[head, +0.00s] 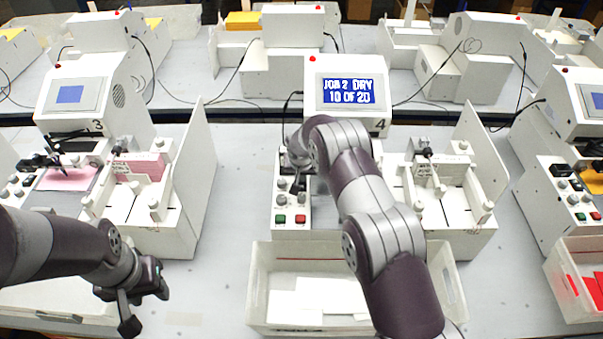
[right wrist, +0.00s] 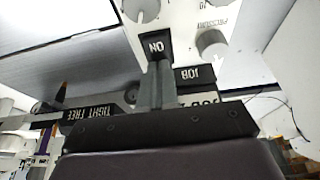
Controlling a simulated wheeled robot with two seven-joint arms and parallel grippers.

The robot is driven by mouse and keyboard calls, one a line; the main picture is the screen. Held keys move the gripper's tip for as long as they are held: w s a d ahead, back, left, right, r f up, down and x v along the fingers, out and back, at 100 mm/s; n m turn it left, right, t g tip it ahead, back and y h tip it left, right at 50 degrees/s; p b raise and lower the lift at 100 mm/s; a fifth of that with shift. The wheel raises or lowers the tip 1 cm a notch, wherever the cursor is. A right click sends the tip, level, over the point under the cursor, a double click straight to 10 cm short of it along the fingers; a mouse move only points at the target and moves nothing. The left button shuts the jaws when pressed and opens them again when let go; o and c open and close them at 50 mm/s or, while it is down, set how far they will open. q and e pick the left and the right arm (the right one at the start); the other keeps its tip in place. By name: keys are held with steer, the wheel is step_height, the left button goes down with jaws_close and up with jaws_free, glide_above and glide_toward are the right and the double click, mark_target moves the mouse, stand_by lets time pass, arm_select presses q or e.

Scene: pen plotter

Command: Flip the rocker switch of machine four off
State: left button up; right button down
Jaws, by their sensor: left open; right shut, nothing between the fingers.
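Machine four (head: 325,70) stands in the middle of the head view, with "4" on its front and a lit blue screen (head: 349,91) reading "JOB 2 DRY 10 OF 20". Its control panel (head: 291,215) is partly hidden by my right arm. In the right wrist view the black rocker switch (right wrist: 154,45) carries the word "ON", upside down. My right gripper (right wrist: 157,68) is shut and empty, its fingertips right at the rocker's edge. I cannot tell whether they touch; they cover part of the switch. My left gripper (head: 147,306) is open and empty at the lower left, far from machine four.
A white bin (head: 257,290) with white cards stands in front of machine four. Green (head: 280,219) and red (head: 300,219) buttons sit low on the panel. Knobs (right wrist: 212,43) lie close to the rocker. Machine three (head: 90,95) stands left, another machine right.

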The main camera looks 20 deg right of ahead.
steer(key=shift+w+f+b, duration=0.1)
steer(key=shift+f+b, duration=0.3)
steer(key=shift+b, duration=0.6)
steer(key=shift+r, duration=0.2)
steer(key=shift+f, duration=0.1)
steer(key=shift+s, duration=0.25)
steer(key=shift+s+f, duration=0.1)
steer(key=shift+s, duration=0.05)
steer(key=shift+s+a+p, duration=0.2)
steer(key=shift+s+p, duration=0.1)
steer(key=shift+s, duration=0.3)
